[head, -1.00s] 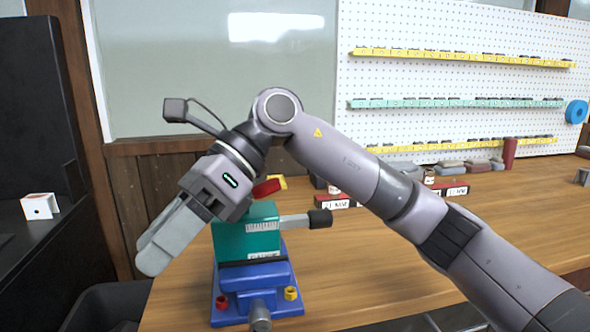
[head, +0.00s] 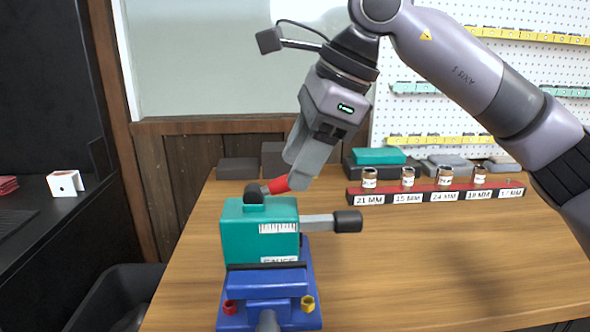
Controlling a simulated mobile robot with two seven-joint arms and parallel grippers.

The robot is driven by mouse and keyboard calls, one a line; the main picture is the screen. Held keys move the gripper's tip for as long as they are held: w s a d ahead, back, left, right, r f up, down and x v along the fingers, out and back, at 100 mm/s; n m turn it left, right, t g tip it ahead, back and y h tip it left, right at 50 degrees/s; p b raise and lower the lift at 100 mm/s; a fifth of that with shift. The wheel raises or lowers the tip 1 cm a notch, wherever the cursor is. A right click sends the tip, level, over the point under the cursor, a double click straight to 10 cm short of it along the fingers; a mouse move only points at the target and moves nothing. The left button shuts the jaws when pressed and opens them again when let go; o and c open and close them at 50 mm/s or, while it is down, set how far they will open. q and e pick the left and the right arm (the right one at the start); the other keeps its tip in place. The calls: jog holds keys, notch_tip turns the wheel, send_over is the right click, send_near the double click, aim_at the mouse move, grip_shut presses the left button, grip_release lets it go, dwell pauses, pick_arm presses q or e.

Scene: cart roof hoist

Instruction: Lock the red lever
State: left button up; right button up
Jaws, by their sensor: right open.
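The red lever (head: 277,185) sits on top of the teal block marked GAUGE (head: 261,231), beside a black knob (head: 254,192). It points right and slightly up, and its far end meets the outline of my gripper's fingers. My right gripper (head: 297,172) is open, its grey fingers pointing down at the lever's right end. I cannot tell whether the fingers touch the lever or only overlap it in view. The teal block is on a blue vise (head: 267,285). My left gripper is not in view.
A grey bar with a black end (head: 347,222) sticks out right from the teal block. A red rack (head: 434,193) with several labelled sockets stands behind on the wooden table (head: 420,260). A dark shelf with a white block (head: 65,183) is at left. The table's right front is clear.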

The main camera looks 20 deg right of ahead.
aim_at(277, 189)
jog(key=shift+x, duration=1.25)
grip_shut()
jog(key=f+y+b, duration=0.1)
jog(key=b, duration=0.2)
jog(key=shift+d+f, duration=0.1)
jog(key=shift+d, duration=0.1)
jog(key=shift+y+b, duration=0.3)
jog(key=shift+b, duration=0.05)
jog(key=shift+d+t+y+b, duration=0.1)
jog(key=shift+t+y+b, duration=0.2)
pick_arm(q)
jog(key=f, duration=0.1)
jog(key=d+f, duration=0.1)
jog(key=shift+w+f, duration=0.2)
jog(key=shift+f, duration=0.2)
